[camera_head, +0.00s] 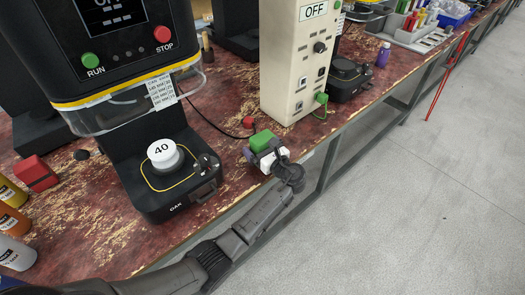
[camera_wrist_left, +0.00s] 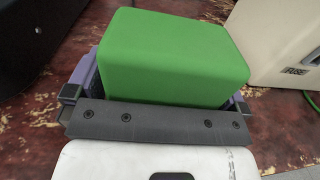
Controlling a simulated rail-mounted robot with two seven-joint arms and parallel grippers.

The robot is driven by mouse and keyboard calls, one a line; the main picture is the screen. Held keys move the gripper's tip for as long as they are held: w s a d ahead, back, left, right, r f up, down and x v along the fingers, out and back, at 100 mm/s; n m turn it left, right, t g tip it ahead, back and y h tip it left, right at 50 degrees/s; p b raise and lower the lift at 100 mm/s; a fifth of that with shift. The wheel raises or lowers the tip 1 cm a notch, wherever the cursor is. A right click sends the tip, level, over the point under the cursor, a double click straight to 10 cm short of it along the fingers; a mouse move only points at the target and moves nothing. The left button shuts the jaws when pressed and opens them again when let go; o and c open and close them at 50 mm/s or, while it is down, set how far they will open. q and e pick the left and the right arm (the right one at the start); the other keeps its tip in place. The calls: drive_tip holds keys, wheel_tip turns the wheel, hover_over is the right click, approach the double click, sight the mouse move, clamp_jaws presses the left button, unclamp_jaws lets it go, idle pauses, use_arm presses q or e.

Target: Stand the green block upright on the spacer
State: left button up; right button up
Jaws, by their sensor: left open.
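The green block (camera_head: 262,140) is at the table's front edge, right of the black machine base. In the left wrist view the green block (camera_wrist_left: 175,60) fills the space between the purple fingers, its near side close to the dark gripper bar. My left gripper (camera_head: 264,152) is open around the block; whether the fingers touch it cannot be told. The block's underside is hidden. A white round piece marked "40" (camera_head: 164,153), which looks like the spacer, sits on the black machine base (camera_head: 175,205). My right gripper is not in view.
A cream control box (camera_head: 290,70) stands just behind the block. The machine's head (camera_head: 120,50) with a clear guard overhangs the white piece. A red block (camera_head: 36,174) and several bottles (camera_head: 12,222) are at left. A red button (camera_head: 248,122) and cable lie nearby.

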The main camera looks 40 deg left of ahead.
use_arm(q)
drive_tip(key=shift+d, duration=0.1)
drive_tip(key=c, duration=0.9)
drive_tip(key=shift+r, duration=0.1)
